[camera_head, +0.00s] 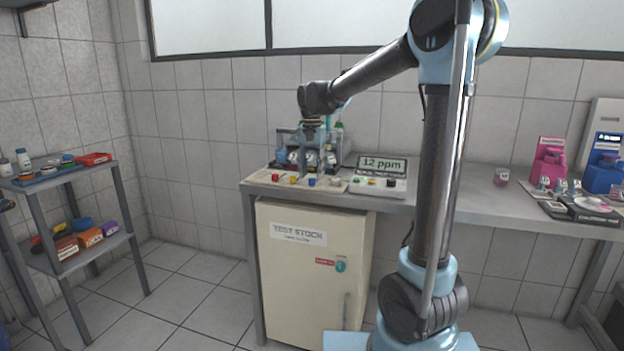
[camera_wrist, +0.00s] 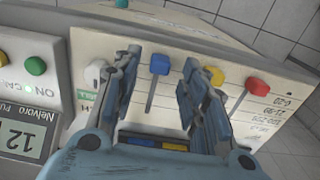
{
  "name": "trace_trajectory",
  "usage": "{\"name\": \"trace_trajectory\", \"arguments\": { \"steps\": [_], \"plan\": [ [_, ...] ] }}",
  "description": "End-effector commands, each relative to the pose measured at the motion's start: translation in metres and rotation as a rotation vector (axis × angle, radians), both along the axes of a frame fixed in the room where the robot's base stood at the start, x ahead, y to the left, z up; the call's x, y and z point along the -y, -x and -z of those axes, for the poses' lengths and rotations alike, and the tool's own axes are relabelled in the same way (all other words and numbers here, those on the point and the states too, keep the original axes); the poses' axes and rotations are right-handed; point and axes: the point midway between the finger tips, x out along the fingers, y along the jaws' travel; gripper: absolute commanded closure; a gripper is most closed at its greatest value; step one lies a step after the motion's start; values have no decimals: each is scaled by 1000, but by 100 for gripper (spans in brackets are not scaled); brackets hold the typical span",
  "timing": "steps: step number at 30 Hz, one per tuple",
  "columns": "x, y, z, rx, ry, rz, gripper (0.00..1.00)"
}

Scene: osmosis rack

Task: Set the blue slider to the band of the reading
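The slider panel (camera_head: 264,181) lies on the counter with red, yellow, blue and white knobs in a row. The blue slider (camera_head: 312,181) also shows in the wrist view (camera_wrist: 160,65), at the upper end of its visible slot. My gripper (camera_head: 313,162) is above the panel. In the wrist view its fingers (camera_wrist: 162,72) are apart, with the blue knob showing between them; I cannot tell whether they touch it. The meter display (camera_head: 382,165) reads 12 ppm. Band labels (camera_wrist: 262,100) are printed at the panel's right in the wrist view; only some are readable.
The yellow knob (camera_wrist: 215,76) and white knob (camera_wrist: 94,73) sit close beside my fingers; the red knob (camera_wrist: 257,86) is farther right. A rack of equipment (camera_head: 337,147) stands behind the panel. Counter space (camera_head: 470,187) right of the meter is partly clear.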

Motion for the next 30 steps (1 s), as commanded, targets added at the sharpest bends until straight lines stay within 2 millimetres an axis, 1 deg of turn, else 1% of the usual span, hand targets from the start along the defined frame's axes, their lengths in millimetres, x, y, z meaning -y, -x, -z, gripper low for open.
{"name": "trace_trajectory", "arguments": {
  "steps": [3,6,10,17,18,20,21,23,28,30],
  "plan": [
    [0,-1,13,0,0,0,60],
    [0,0,20,0,0,0,60],
    [0,0,24,0,0,0,60],
    [0,0,24,0,0,0,60],
    [0,0,24,0,0,0,65],
    [0,0,24,0,0,0,78],
    [0,0,24,0,0,0,87],
    [0,0,24,0,0,0,100],
    [0,-1,24,0,0,0,100],
    [1,-4,24,0,0,0,100]
  ]
}}
